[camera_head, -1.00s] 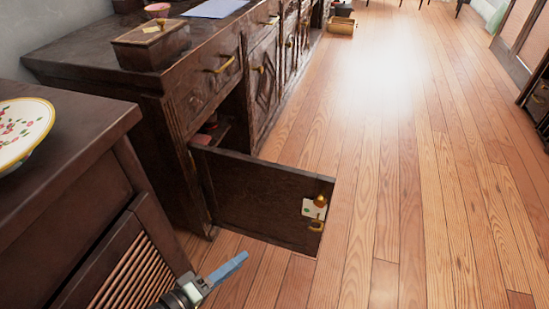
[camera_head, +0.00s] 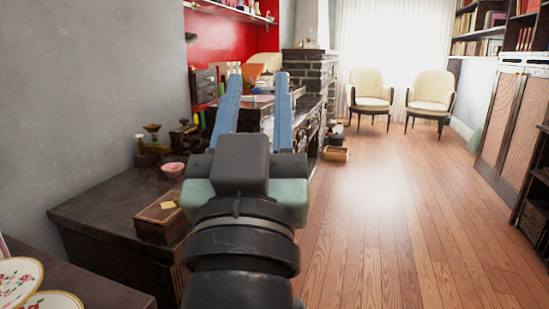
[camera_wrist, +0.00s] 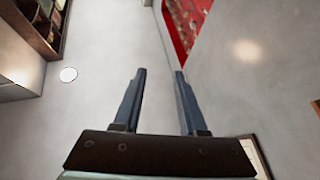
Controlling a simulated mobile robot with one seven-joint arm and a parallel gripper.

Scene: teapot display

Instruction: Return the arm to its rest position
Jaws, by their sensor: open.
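My gripper (camera_head: 258,98) stands raised in the middle left of the head view, its two blue fingers pointing up and away from me. The fingers are parallel and apart, with nothing between them. The wrist view also shows the open gripper (camera_wrist: 159,75), facing pale wall or ceiling surfaces and a red patterned area (camera_wrist: 188,20). My arm hides part of the dark sideboard (camera_head: 95,212) behind it.
A wooden box (camera_head: 160,222) and a pink bowl (camera_head: 173,169) stand on the sideboard. Floral plates (camera_head: 18,280) lie at the lower left. Two cream armchairs (camera_head: 371,88) stand far back. The wooden floor (camera_head: 400,220) to the right is clear.

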